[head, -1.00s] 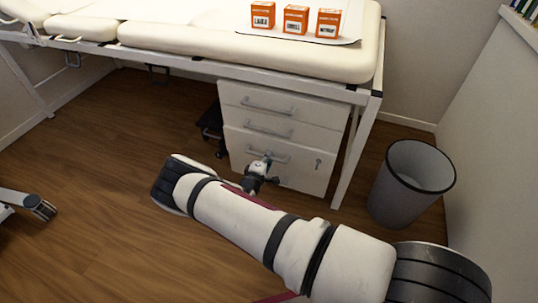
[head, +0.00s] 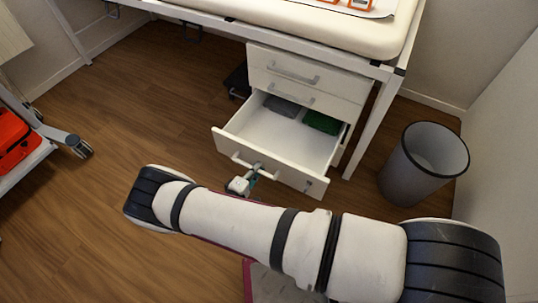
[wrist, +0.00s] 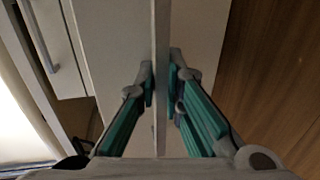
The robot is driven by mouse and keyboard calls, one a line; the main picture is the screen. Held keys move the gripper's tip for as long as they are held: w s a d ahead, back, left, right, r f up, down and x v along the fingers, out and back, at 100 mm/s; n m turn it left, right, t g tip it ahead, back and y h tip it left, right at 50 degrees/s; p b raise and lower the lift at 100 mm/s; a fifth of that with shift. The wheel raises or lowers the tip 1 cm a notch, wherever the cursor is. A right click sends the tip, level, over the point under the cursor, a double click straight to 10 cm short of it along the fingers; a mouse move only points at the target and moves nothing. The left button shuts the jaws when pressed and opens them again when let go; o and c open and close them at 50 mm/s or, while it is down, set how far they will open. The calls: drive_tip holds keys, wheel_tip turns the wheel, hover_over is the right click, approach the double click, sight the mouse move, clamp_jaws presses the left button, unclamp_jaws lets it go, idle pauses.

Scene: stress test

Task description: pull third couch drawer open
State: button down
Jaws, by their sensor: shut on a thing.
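The white drawer cabinet stands under the couch (head: 395,45). The upper two drawers (head: 300,72) are shut. My gripper (head: 252,172) is at the third drawer's handle (head: 232,157), its body partly hidden behind my arm. In the wrist view my gripper (wrist: 161,85) has its green-padded fingers on either side of the handle bar (wrist: 161,30), shut on it.
A grey waste bin (head: 424,165) stands right of the cabinet near the wall. A couch leg (head: 372,125) is close to the drawer's right side. A wheeled trolley with a red item (head: 12,138) is at the left. Wood floor (head: 130,120) left of the drawer is clear.

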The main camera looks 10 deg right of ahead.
drive_tip(key=f+v, duration=0.2)
drive_tip(key=v, duration=0.9)
drive_tip(key=shift+s+a+f, duration=0.2)
drive_tip(key=shift+s+a, duration=0.05)
drive_tip(key=c, duration=1.7)
unclamp_jaws()
drive_tip(key=v, duration=1.2)
